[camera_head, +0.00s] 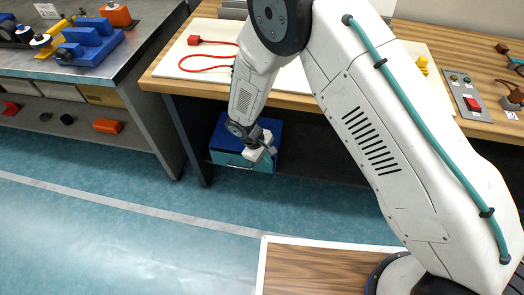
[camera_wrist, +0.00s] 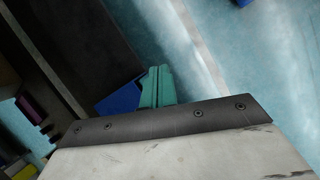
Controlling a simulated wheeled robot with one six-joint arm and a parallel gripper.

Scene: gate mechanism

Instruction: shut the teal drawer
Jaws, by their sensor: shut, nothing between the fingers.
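The blue drawer unit (camera_head: 230,132) stands under the wooden workbench. The teal drawer front (camera_head: 228,160) shows as a low band on its near side, partly hidden by my gripper. How far the drawer stands out is hard to tell. My gripper (camera_head: 265,153) is shut and empty, pointing down at the right part of the drawer front; I cannot tell whether it touches. In the wrist view, narrow teal pieces (camera_wrist: 157,88) rise past the wrist edge beside a blue surface (camera_wrist: 122,98); they look like my closed fingers, but this is unclear.
The workbench top (camera_head: 165,82) overhangs the drawer unit. A red cord (camera_head: 207,67) lies on a white board there. A grey metal bench (camera_head: 130,75) with a lower shelf stands to the left. The teal floor (camera_head: 130,240) in front is clear.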

